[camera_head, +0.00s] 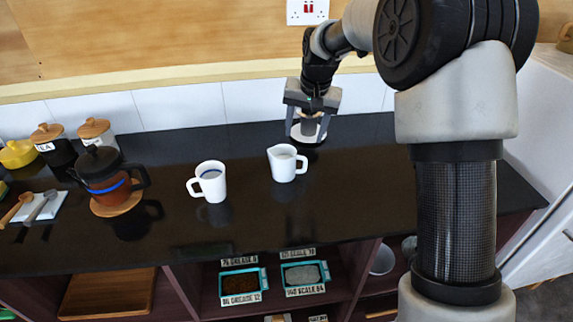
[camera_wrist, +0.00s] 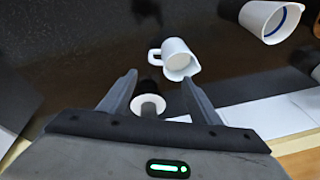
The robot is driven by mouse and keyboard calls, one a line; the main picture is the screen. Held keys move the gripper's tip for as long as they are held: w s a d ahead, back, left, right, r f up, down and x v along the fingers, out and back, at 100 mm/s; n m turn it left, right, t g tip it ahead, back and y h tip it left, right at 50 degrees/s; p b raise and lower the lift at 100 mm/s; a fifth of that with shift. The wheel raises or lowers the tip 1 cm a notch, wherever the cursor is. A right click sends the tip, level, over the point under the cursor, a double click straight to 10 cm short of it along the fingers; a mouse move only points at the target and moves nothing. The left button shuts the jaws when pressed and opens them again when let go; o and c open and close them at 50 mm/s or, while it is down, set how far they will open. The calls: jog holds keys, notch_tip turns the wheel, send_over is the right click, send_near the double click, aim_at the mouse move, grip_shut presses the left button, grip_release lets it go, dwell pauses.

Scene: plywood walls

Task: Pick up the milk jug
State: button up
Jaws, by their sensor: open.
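The milk jug (camera_head: 283,165) is small and white, with a spout on its left and a handle on its right. It stands upright on the dark counter near the middle of the head view. In the wrist view the jug (camera_wrist: 178,60) is beyond my fingertips, with its handle to the left. My gripper (camera_head: 307,133) is above the counter, behind and to the right of the jug in the head view. The wrist view shows my gripper (camera_wrist: 159,77) with its fingers apart and nothing held. The jug is apart from the fingers.
A white mug (camera_head: 211,182) with a blue line inside stands left of the jug. A round white item with a dark middle (camera_wrist: 148,104) lies below my fingers. A coffee pot (camera_head: 104,172) and lidded canisters (camera_head: 52,146) are at the left. The counter's front is clear.

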send_over(302, 157)
jog(key=s, duration=0.1)
notch_tip(302, 157, down, 5)
jog(key=shift+s+d+x, duration=0.1)
jog(key=shift+d+x, duration=0.05)
jog(key=shift+x, duration=1.2)
jog(key=shift+s+d+x, duration=0.1)
jog(key=shift+d+x, duration=0.05)
jog(key=shift+x, duration=1.2)
jog(key=shift+f, duration=0.1)
grip_shut()
